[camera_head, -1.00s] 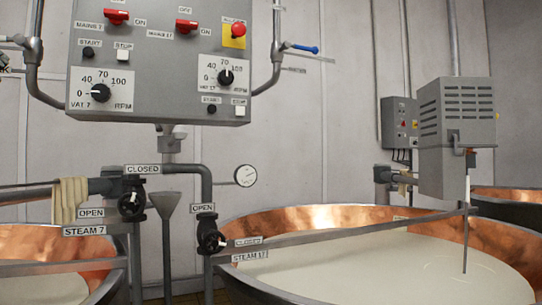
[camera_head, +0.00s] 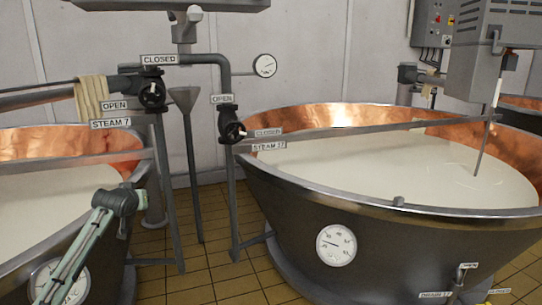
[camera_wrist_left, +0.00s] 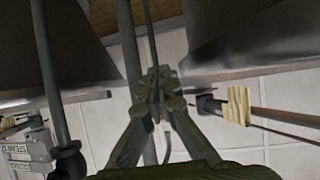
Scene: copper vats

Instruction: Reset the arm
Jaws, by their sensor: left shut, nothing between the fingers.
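My left arm (camera_head: 78,248) comes in from the lower left of the head view, in front of the left vat. Its dark end is in front of that vat's right side. I cannot make out the fingers clearly there. In the left wrist view my left gripper (camera_wrist_left: 160,84) is shut, its fingertips together with nothing between them. That view is upside down, with wall, pipes and dark vat sides beyond the fingers. My right gripper is not in view.
The left copper vat (camera_head: 70,143) and the right copper vat (camera_head: 335,118) hold white liquid. Steam pipes with a black valve (camera_head: 151,94) and another black valve (camera_head: 232,132) stand between them. A funnel-topped post (camera_head: 194,160) rises there. Tiled floor (camera_head: 215,225) shows between the vats.

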